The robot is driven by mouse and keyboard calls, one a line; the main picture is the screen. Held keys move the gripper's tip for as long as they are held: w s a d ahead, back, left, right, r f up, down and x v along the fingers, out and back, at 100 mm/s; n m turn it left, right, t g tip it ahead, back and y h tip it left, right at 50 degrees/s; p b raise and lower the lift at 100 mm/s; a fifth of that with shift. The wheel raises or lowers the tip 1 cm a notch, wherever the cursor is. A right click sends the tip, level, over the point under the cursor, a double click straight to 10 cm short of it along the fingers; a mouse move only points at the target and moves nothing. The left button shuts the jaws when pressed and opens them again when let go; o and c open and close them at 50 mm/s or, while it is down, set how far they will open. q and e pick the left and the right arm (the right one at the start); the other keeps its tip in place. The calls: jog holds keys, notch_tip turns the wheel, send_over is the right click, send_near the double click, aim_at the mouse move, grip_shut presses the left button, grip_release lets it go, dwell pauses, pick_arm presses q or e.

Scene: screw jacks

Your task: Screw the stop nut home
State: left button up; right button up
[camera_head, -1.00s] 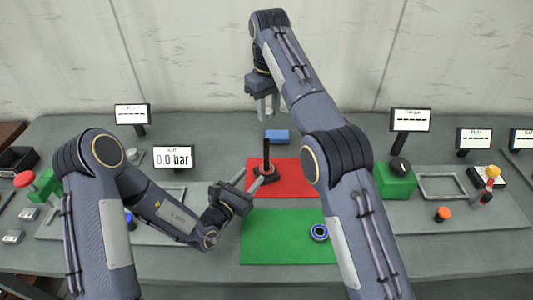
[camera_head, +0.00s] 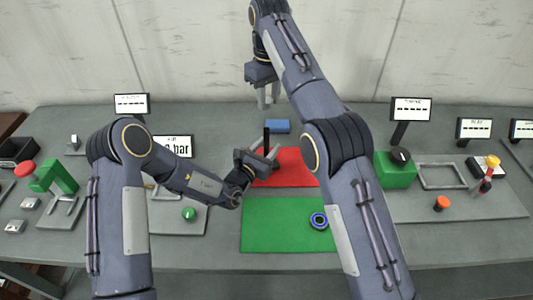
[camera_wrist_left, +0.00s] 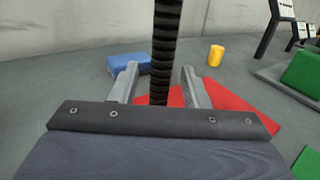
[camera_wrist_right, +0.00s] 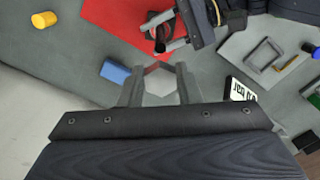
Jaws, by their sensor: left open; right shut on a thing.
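A black threaded spindle (camera_head: 267,138) stands upright on the red mat (camera_head: 303,162); its base is mostly hidden by my left gripper in the head view. My left gripper (camera_head: 268,150) is open at the spindle. In the left wrist view the ribbed spindle (camera_wrist_left: 164,45) rises between its two spread fingers, with gaps on both sides. My right gripper (camera_head: 268,100) is high behind the spindle, pointing down. In the right wrist view it is shut on a grey six-sided nut (camera_wrist_right: 160,82), held between the fingertips, clear of the spindle.
A blue block (camera_head: 277,126) lies behind the red mat. A black and blue ring (camera_head: 319,220) lies on the green mat (camera_head: 275,240) in front. A yellow cylinder (camera_wrist_left: 215,56) stands at the back. Green fixtures and small displays stand at both sides.

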pick_arm(q)
jog(key=shift+x, duration=0.95)
grip_shut()
